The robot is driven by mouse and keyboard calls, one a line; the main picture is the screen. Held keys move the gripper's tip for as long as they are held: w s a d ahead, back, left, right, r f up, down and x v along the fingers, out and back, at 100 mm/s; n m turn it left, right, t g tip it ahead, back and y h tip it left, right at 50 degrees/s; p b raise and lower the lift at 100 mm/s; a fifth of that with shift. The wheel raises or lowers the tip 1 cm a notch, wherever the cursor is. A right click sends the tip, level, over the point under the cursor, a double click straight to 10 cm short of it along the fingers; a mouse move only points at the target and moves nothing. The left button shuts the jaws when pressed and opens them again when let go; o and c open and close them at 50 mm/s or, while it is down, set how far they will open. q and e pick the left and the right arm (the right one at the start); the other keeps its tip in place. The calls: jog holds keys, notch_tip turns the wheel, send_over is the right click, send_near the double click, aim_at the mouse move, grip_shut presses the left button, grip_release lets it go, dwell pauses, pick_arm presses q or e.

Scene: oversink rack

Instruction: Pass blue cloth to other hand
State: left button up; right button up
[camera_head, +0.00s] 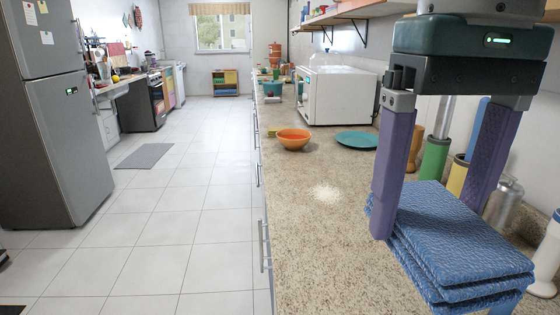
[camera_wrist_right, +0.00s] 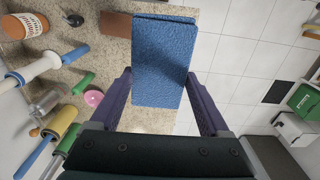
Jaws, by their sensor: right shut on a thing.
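The blue cloth (camera_head: 455,255) is a folded stack of several layers at the lower right of the head view. It also shows in the right wrist view (camera_wrist_right: 163,50) as a blue rectangle between the fingers. My right gripper (camera_head: 430,220) comes down from the top right, its purple fingers on either side of the cloth, and is shut on it. The head view does not clearly show whether the cloth touches the counter. My left gripper is in neither view.
The speckled counter (camera_head: 290,230) is clear left of the cloth apart from a white powdery patch (camera_head: 326,193). Farther back are an orange bowl (camera_head: 293,139), a teal plate (camera_head: 357,140) and a white microwave (camera_head: 338,95). Rollers, including a green one (camera_head: 434,159), stand behind my right gripper.

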jog(key=s+d+r+p, duration=0.1)
jog(key=s+r+p, duration=0.1)
jog(key=r+p, duration=1.25)
jog(key=s+d+r+p, duration=0.2)
jog(key=s+r+p, duration=0.1)
jog(key=r+p, duration=1.1)
jog(key=s+d+r+p, duration=0.1)
jog(key=s+r+p, duration=0.1)
jog(key=r+p, duration=1.2)
jog(key=w+a+f+m+b, duration=0.2)
jog(key=w+a+f+m, duration=0.3)
jog(key=w+f, duration=0.55)
jog(key=w+r, duration=0.6)
jog(key=r, duration=0.1)
notch_tip(320, 180, down, 7)
jog(key=s+a+r+n, duration=0.3)
jog(key=s+r+n, duration=0.2)
jog(key=n, duration=0.6)
jog(key=s+a+r+n, duration=0.4)
jog(key=s+r+n, duration=0.2)
jog(key=r+n, duration=0.4)
jog(key=shift+s+a+r+n, duration=0.25)
jog(key=shift+s+r+n, duration=0.05)
jog(key=shift+n, duration=0.1)
